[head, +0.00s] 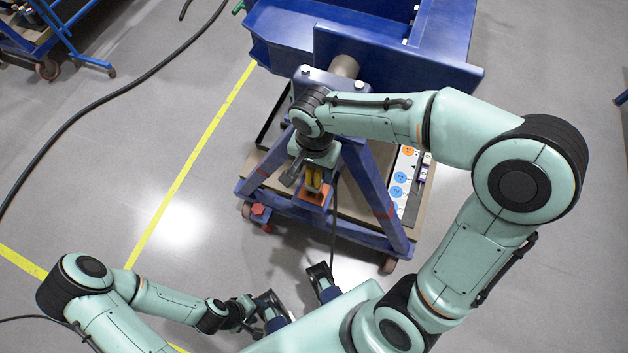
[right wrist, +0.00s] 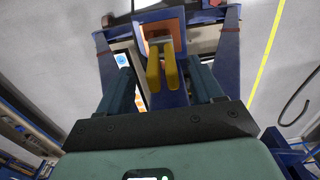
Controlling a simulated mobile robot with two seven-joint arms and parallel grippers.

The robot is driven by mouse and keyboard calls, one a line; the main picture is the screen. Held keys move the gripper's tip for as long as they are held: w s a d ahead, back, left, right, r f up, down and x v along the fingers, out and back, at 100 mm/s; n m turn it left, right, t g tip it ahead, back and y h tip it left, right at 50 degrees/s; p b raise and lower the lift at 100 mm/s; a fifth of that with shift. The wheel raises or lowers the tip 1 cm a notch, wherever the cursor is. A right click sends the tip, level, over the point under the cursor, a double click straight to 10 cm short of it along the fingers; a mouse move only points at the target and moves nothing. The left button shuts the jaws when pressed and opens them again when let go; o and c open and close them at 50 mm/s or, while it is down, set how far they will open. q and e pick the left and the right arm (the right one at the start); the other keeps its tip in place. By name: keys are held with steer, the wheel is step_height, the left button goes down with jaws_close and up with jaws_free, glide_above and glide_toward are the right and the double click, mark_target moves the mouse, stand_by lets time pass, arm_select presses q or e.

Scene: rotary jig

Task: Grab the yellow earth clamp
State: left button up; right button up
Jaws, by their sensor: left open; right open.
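The yellow earth clamp (head: 315,179) sits at an orange plate (head: 313,195) on the blue stand, below my right wrist in the head view. In the right wrist view its two yellow handles (right wrist: 170,72) point towards the camera, and a grey part lies behind them. My right gripper (right wrist: 161,78) is open, with one finger on each side of the handles and a visible gap on both sides. In the head view the right arm partly covers the clamp. My left gripper (head: 292,283) is open and empty at the bottom of the head view, away from the clamp.
The blue stand (head: 372,190) has sloping legs on both sides of the clamp. A big blue beam frame (head: 400,45) is above it. A panel with coloured round labels (head: 404,180) lies right of the clamp. A black cable (head: 110,93) crosses the open floor at left.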

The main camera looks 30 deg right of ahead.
mark_target(314, 181)
steer(key=f, duration=0.4)
steer(key=shift+w+d, duration=0.1)
steer(key=shift+w, duration=0.15)
steer(key=shift+r, duration=0.1)
jaws_close()
